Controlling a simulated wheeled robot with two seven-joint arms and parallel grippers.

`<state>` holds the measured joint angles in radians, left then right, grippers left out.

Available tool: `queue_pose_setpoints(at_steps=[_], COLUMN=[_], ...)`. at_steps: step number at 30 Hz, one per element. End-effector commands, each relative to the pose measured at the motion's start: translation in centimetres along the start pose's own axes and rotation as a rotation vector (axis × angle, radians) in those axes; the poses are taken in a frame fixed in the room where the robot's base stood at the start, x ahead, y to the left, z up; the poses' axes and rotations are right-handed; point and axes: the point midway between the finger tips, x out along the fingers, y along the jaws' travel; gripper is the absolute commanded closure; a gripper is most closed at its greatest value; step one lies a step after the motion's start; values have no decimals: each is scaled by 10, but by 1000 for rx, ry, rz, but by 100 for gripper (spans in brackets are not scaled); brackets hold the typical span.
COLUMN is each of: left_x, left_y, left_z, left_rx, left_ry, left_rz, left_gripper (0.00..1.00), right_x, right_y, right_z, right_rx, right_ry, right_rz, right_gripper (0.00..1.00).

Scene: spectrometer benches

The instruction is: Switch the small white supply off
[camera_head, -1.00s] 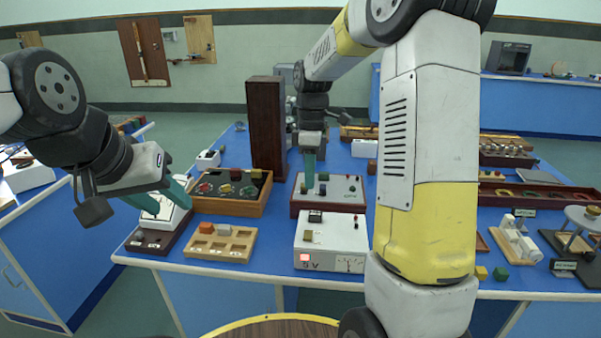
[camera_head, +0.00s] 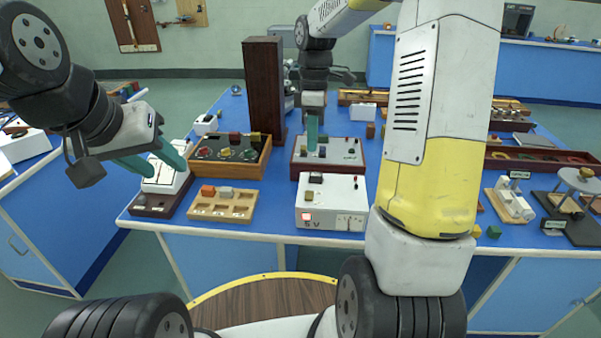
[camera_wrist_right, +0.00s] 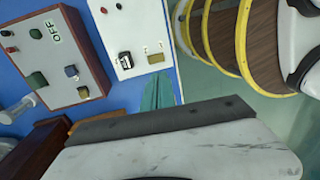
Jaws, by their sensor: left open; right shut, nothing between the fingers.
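The small white supply (camera_head: 331,204) stands at the bench's front edge, with a "5 V" mark, a lit red square and a meter on its front. A dark switch and a tan block sit on its top. In the right wrist view, part of the supply (camera_wrist_right: 137,30) shows with the black switch (camera_wrist_right: 125,61) and tan block. My right gripper (camera_head: 312,146) is shut and empty, behind the supply, in front of or over the wood-sided panel box; contact is unclear. Its teal fingers (camera_wrist_right: 158,93) point beside the supply. My left gripper (camera_head: 156,160) is open over the white device at left.
The wood-sided box (camera_head: 328,156) with knobs stands just behind the supply; an OFF label shows in the wrist view. A wooden tray (camera_head: 223,205) lies left of the supply. A tall dark wooden block (camera_head: 264,90) stands behind. My right arm covers the bench right of the supply.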

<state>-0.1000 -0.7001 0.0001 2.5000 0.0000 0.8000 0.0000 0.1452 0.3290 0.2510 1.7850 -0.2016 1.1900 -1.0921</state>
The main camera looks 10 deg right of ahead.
Motion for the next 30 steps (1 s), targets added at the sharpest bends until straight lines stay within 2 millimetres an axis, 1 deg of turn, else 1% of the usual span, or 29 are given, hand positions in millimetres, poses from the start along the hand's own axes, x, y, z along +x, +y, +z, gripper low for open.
queue_pose_setpoints(at_steps=[4, 8, 15, 21, 25, 30], left_x=[0, 0, 0, 0, 0, 0], left_y=[0, 0, 0, 0, 0, 0], left_z=[0, 0, 0, 0, 0, 0], left_rx=[0, 0, 0, 0, 0, 0], left_ry=[0, 0, 0, 0, 0, 0], left_rz=[0, 0, 0, 0, 0, 0], left_gripper=[58, 58, 58, 58, 58, 58], right_x=[9, 29, 81, 117, 132, 140], right_y=[0, -1, -1, -1, 0, 0], right_z=[0, 0, 1, 0, 0, 0], right_rx=[0, -1, 0, 0, -1, 0], right_ry=[-1, -2, -2, -1, -1, -1], right_rz=[-3, -5, -6, -5, -2, -1], right_gripper=[100, 100, 100, 100, 100, 100])
